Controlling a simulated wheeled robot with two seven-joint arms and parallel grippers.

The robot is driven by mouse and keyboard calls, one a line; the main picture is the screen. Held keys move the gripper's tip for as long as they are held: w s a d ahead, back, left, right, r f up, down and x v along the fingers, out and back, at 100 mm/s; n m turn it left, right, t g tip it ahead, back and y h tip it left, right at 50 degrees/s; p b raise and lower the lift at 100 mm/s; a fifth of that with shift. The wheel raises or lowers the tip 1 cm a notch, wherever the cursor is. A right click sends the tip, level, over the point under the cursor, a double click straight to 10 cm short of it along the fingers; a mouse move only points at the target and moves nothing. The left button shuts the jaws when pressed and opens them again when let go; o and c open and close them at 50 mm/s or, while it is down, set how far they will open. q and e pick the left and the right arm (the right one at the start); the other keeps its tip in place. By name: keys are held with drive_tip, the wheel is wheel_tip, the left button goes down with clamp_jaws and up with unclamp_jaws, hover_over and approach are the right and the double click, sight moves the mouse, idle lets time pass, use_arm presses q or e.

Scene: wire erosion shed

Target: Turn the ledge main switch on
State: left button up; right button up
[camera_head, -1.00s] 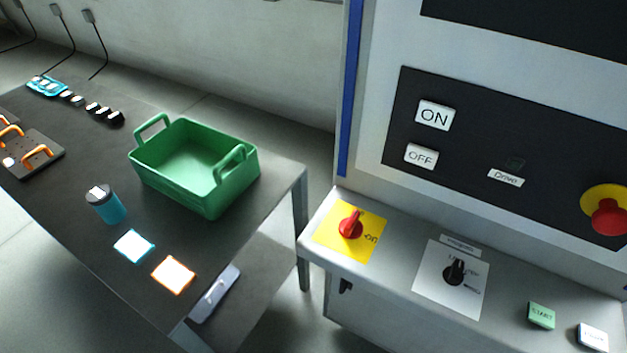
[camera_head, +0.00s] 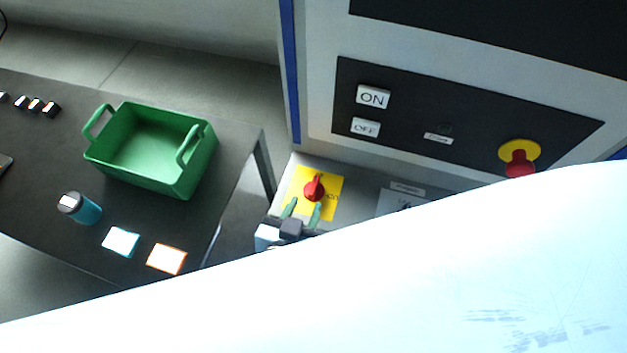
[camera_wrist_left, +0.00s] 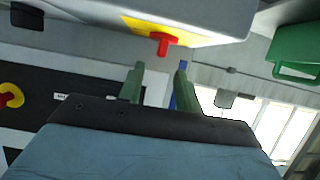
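The ledge main switch is a red rotary knob (camera_head: 314,187) on a yellow plate (camera_head: 330,207), set on the grey ledge of the machine. In the left wrist view the red knob (camera_wrist_left: 163,42) stands out from its yellow plate, ahead of the fingertips. My left gripper (camera_head: 302,208) is just in front of the knob, its two green fingers spread with a gap between them. In the left wrist view the gripper (camera_wrist_left: 160,70) is open and empty, apart from the knob. My white arm covers the lower part of the head view. My right gripper is not in view.
The machine's dark panel carries an ON button (camera_head: 373,97), an OFF button (camera_head: 366,127) and a red emergency stop (camera_head: 519,160). A second switch plate (camera_head: 393,203) is partly covered by my arm. A green basket (camera_head: 150,150) stands on the dark table at left.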

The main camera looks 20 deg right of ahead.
sight(313, 188)
use_arm(q)
drive_tip(key=b+x, duration=0.4)
drive_tip(key=x, duration=0.2)
drive_tip(key=shift+f, duration=0.15)
drive_tip(key=shift+b+x, duration=0.75)
drive_tip(key=shift+x, duration=0.25)
drive_tip(key=shift+c, duration=0.2)
clamp_jaws()
